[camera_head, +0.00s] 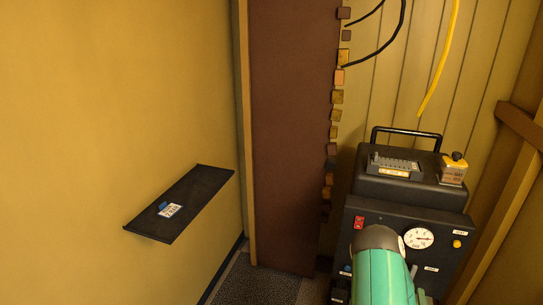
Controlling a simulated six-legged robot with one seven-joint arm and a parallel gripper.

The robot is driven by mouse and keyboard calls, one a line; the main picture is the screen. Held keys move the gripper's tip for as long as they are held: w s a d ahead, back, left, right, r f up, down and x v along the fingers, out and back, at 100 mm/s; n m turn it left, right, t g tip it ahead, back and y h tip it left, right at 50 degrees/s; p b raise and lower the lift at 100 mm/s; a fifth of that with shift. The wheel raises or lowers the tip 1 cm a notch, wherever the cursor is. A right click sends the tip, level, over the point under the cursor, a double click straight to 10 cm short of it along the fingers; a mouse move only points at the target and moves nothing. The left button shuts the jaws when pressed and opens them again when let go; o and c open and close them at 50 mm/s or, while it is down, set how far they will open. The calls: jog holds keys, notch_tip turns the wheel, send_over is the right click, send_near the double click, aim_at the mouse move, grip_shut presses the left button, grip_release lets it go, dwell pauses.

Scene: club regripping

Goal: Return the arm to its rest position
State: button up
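A green, rounded part with a dark grey end rises from the bottom edge, right of centre, and looks like a link of my arm (385,278). It covers the lower front of a black machine (458,222). No gripper fingers show, so I cannot see whether my gripper is open or shut, or whether it holds anything.
A dark wall shelf (190,200) with a label juts out at left. A brown panel (290,130) stands between. Black and yellow cables hang above.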

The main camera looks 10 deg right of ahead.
jog(key=w+a+r+m+g, duration=0.2)
jog(key=w+r+m, duration=0.2)
jog(key=w+r, duration=0.1)
jog(key=w+a+r+m+g, duration=0.1)
jog(key=w+a+r+m, duration=0.2)
jog(key=w+r, duration=0.2)
jog(key=w+a+r+m+g+y, duration=0.25)
jog(key=a+r+y, duration=0.25)
jog(key=a+r, duration=0.7)
jog(key=s+a+r+m+g+y, duration=0.1)
jog(key=s+a+r, duration=0.3)
jog(key=a, duration=0.3)
jog(key=s+a+r+m+g+y, duration=0.1)
jog(key=s+a+r+y, duration=0.1)
jog(key=s+a+r, duration=0.35)
jog(key=s+a+r+g+y, duration=0.1)
jog(key=s+a+r+g, duration=0.1)
jog(key=s+a, duration=0.7)
jog(key=s, duration=0.4)
jog(key=shift+r, duration=0.3)
jog(key=shift+d+m, duration=0.1)
jog(key=shift+m, duration=0.25)
